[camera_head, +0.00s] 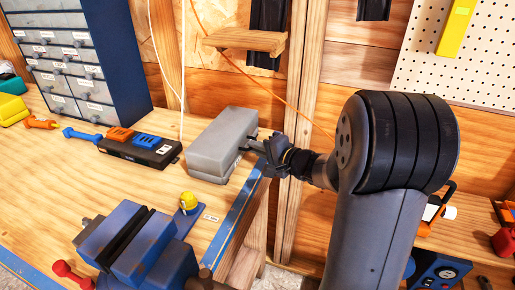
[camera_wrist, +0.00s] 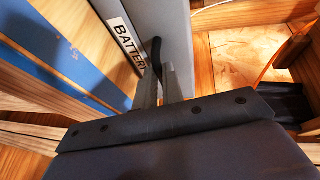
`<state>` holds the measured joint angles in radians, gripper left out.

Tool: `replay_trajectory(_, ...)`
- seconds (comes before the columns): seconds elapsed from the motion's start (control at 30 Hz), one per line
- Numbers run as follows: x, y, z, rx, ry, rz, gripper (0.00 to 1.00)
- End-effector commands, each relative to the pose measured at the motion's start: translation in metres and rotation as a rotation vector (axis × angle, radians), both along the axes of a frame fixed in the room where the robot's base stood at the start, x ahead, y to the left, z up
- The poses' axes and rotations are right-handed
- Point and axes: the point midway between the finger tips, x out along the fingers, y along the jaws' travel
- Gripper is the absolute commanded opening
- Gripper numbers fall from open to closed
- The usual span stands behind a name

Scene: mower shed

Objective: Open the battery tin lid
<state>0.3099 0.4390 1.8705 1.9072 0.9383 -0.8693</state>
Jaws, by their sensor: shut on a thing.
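The battery tin (camera_head: 208,166) is a grey metal box near the right end of the workbench. Its lid (camera_head: 222,131) lies over the lower part and looks closed; a narrow gap cannot be ruled out. My gripper (camera_head: 254,147) reaches in from the right to the tin's front side. In the wrist view the tin's grey face (camera_wrist: 169,28) carries a white label (camera_wrist: 125,45) reading "BATTERI", cut off. My gripper (camera_wrist: 158,88) is shut on a dark curved handle (camera_wrist: 157,53) beside the label. The fingers partly hide the handle.
A blue vise (camera_head: 140,245) stands at the bench's front, with a small yellow-topped item (camera_head: 188,201) near it. A black organizer (camera_head: 140,148) lies left of the tin, before a drawer cabinet (camera_head: 75,65). A wooden shelf (camera_head: 245,40) juts from the wall above.

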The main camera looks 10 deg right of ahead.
Motion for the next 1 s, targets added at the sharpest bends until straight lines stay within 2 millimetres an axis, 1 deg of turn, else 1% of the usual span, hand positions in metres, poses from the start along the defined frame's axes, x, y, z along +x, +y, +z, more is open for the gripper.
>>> replay_trajectory(0.23, 0.0, 0.0, 0.0, -0.001, 0.002, 0.0, 0.0)
replay_trajectory(0.37, 0.0, 0.001, 0.005, -0.014, 0.008, 0.0, 0.0)
replay_trajectory(0.57, 0.002, 0.003, 0.021, -0.073, 0.044, 0.001, 0.0)
replay_trajectory(1.0, 0.011, 0.016, 0.062, -0.294, 0.188, 0.001, 0.0)
